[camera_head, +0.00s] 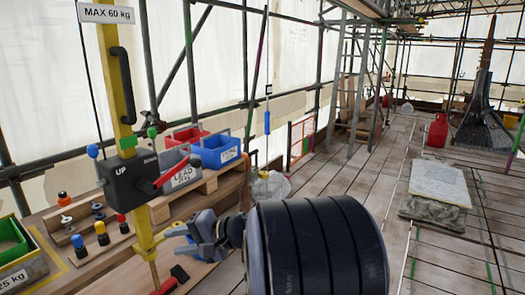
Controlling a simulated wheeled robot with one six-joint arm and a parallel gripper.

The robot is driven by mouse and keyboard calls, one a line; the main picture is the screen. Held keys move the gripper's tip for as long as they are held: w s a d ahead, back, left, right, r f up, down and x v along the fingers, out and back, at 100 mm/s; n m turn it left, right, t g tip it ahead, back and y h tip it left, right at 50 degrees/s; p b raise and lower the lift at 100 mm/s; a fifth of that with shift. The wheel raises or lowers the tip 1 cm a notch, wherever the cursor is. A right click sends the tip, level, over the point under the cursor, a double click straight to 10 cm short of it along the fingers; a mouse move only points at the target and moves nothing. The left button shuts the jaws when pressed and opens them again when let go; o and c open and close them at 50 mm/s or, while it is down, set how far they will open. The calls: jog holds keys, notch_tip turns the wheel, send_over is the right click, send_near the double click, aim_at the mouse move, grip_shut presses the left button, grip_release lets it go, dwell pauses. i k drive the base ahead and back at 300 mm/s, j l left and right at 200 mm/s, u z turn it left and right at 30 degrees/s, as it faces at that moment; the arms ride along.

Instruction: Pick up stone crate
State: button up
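I cannot tell for sure which crate is the stone crate. A grey crate (183,176) with a white label that seems to read LEAD stands on a wooden pallet at the left. A blue crate (218,152) with a small unreadable label stands to its right, and a red crate (186,138) is behind. A green crate (12,240), with a 25 kg label below it, is at the left edge. My gripper (178,233) is low in front of the pallet, apart from the crates, near the foot of the yellow post. Its fingers are small and partly hidden, and I see nothing held.
A yellow post (129,75) with a MAX 60 kg sign and a black UP control box (138,180) stands before the crates. Colored knobs (78,241) sit on the bench. A stone slab (438,184) and red gas bottle (438,131) stand right; planks between are clear.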

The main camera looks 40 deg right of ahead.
aim_at(217, 151)
jog(key=i+l+z, duration=0.25)
jog(key=z, duration=0.15)
jog(key=i+l+z, duration=0.2)
jog(key=z, duration=0.2)
jog(key=i+z, duration=0.4)
jog(key=i+l+u, duration=0.25)
jog(key=i+u, duration=0.15)
jog(key=i, duration=0.3)
jog(key=i+l+u, duration=0.4)
jog(key=i, duration=0.25)
jog(key=i+l+u, duration=0.35)
jog(key=i+l, duration=0.25)
